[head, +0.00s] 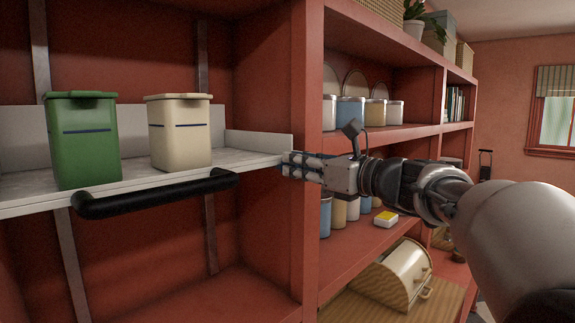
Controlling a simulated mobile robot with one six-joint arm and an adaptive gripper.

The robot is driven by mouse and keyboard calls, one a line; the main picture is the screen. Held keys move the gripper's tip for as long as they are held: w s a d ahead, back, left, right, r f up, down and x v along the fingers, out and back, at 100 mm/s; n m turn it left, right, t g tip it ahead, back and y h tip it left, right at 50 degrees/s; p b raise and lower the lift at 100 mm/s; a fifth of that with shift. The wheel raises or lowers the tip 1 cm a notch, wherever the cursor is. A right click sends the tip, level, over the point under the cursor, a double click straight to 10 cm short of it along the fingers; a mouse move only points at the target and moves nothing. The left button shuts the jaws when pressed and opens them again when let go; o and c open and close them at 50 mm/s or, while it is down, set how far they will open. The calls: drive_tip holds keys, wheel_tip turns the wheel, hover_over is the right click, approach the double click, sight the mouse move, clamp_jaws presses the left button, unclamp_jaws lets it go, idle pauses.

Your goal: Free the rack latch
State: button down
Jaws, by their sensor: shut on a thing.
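A white pull-out rack (255,157) sits in the left bay of the red shelving, with a black bar handle (158,195) along its front. A green lidded canister (84,145) and a cream lidded canister (180,135) stand upright on it. My gripper (287,165) reaches in from the right, past the red upright, to the rack's right front corner. Its fingers are closed there on the rack latch, which they hide almost wholly.
The red upright (308,240) stands right beside my gripper. The bay to the right holds several canisters, a yellow-and-white box (386,219) and a cream bread bin (398,270). The space below the rack is empty.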

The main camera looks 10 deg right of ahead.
sight(272, 164)
idle(0.4)
drive_tip(key=s+a, duration=0.1)
drive_tip(key=s+a+b, duration=0.1)
drive_tip(key=a, duration=0.1)
drive_tip(key=shift+d, duration=0.2)
drive_tip(key=c, duration=1.7)
unclamp_jaws()
drive_tip(key=shift+s+a, duration=0.1)
drive_tip(key=shift+a, duration=0.05)
drive_tip(key=shift+o, duration=0.5)
drive_tip(key=v, duration=1.2)
